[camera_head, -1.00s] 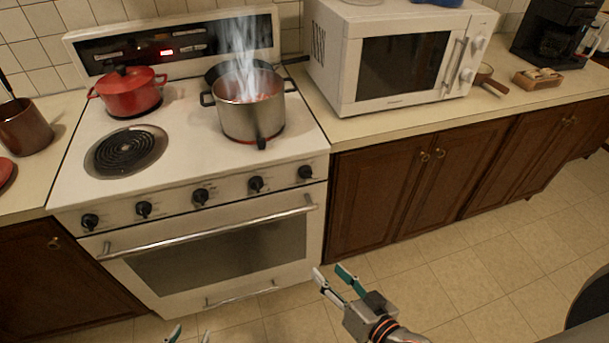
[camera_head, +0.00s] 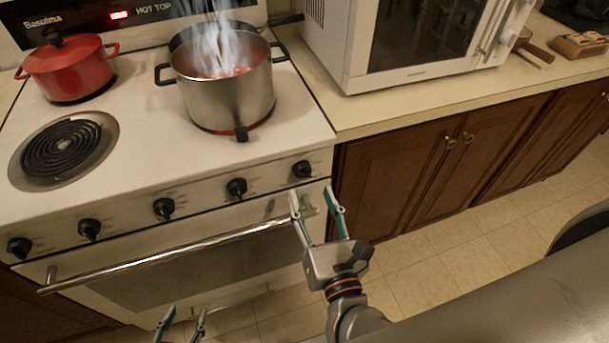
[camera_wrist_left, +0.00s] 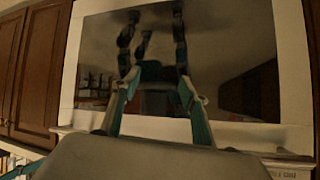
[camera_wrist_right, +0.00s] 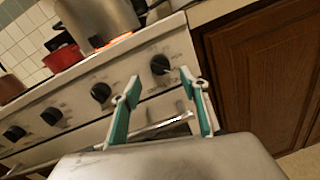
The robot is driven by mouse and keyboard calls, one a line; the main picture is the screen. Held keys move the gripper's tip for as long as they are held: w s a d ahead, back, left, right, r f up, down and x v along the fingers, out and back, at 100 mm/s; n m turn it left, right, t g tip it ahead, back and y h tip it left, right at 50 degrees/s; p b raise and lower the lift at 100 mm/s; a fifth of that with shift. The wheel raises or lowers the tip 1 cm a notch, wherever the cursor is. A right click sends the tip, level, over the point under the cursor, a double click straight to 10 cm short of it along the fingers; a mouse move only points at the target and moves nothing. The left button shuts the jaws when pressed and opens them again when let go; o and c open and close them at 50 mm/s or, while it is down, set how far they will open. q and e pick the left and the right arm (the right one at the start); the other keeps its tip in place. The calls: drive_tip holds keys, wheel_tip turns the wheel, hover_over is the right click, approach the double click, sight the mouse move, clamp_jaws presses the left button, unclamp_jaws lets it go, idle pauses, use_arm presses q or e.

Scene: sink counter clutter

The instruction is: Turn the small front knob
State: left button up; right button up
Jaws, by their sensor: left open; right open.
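A row of several black knobs runs along the stove's white front panel. The rightmost knob (camera_head: 302,169) also shows in the right wrist view (camera_wrist_right: 160,64), just beyond and between the fingertips. Its left neighbour (camera_head: 236,188) also shows there (camera_wrist_right: 101,92). All the knobs look alike in size, so I cannot tell which is the small one. My right gripper (camera_head: 311,192) is open and empty, just in front of and below the rightmost knob, apparently not touching it. My left gripper (camera_head: 186,313) is open and empty, low before the oven door; its reflection shows in the left wrist view.
The oven handle (camera_head: 160,259) runs below the knobs, close to my right gripper. A steaming metal pot (camera_head: 226,103) and a red pot (camera_head: 66,72) stand on the stove; the front left coil (camera_head: 62,148) is bare. A microwave (camera_head: 357,50) stands on the right counter.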

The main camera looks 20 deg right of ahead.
sight(305, 177)
drive_tip(key=w, duration=0.5)
drive_tip(key=shift+w+d, duration=0.15)
drive_tip(key=shift+w, duration=0.25)
drive_tip(key=c, duration=1.1)
